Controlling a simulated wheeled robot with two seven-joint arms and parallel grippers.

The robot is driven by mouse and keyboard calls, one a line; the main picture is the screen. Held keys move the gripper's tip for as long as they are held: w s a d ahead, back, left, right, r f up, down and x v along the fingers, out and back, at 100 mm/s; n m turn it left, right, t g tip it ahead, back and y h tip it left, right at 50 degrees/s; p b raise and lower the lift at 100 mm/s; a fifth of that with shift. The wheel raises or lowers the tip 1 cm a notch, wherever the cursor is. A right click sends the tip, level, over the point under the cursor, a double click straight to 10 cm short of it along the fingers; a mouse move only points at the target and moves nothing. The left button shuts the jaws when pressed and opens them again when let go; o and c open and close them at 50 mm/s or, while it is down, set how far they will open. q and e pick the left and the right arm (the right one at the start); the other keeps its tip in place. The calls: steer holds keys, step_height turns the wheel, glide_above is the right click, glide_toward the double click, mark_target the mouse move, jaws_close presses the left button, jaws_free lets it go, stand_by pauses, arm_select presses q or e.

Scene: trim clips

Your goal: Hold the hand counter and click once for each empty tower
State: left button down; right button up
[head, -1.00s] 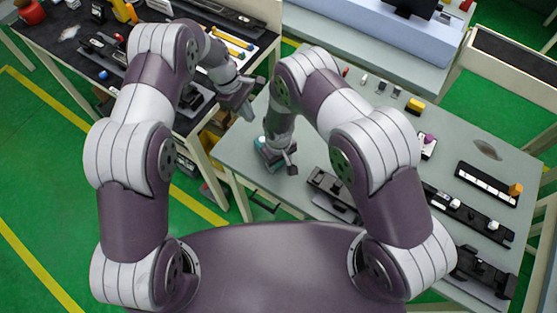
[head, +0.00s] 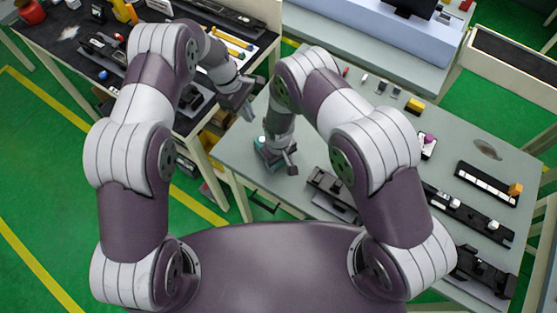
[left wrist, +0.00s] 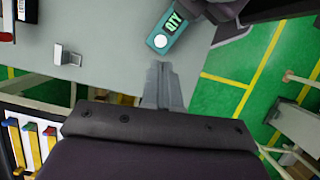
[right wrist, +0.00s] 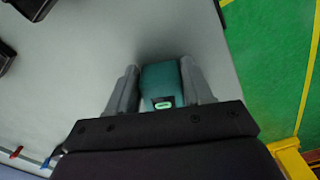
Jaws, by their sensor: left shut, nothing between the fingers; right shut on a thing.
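The hand counter, a teal block with a round white button and a dark face marked QTY, shows in the left wrist view (left wrist: 165,40). My right gripper (right wrist: 160,90) is shut on the hand counter (right wrist: 159,76), with one finger on each side of it. In the head view my right gripper (head: 283,160) holds it low over the grey table's left part. My left gripper (left wrist: 163,85) is shut and empty, apart from the counter and pointing toward it; in the head view it is above and left of it (head: 246,110). Whether the button is pressed cannot be told.
Black trim parts with white upright pieces (head: 492,226) lie on the grey table's right side. A white strip with an orange block (head: 515,189) lies behind. A yellow block (head: 415,105) is near the far edge. A dark workbench (head: 60,40) stands at the left.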

stand_by(0.5)
arm_select(q)
steer(key=w+a+f+m+t+y, duration=0.2)
steer(key=a+m+y, duration=0.1)
steer(key=a+m, duration=0.3)
step_height(320, 180, up, 4)
steer(key=m+t+h, duration=0.4)
steer(key=m+h, duration=0.3)
steer(key=m, duration=2)
glide_above(260, 141)
steer(key=shift+w+f, duration=0.1)
steer(key=shift+f, duration=4.3)
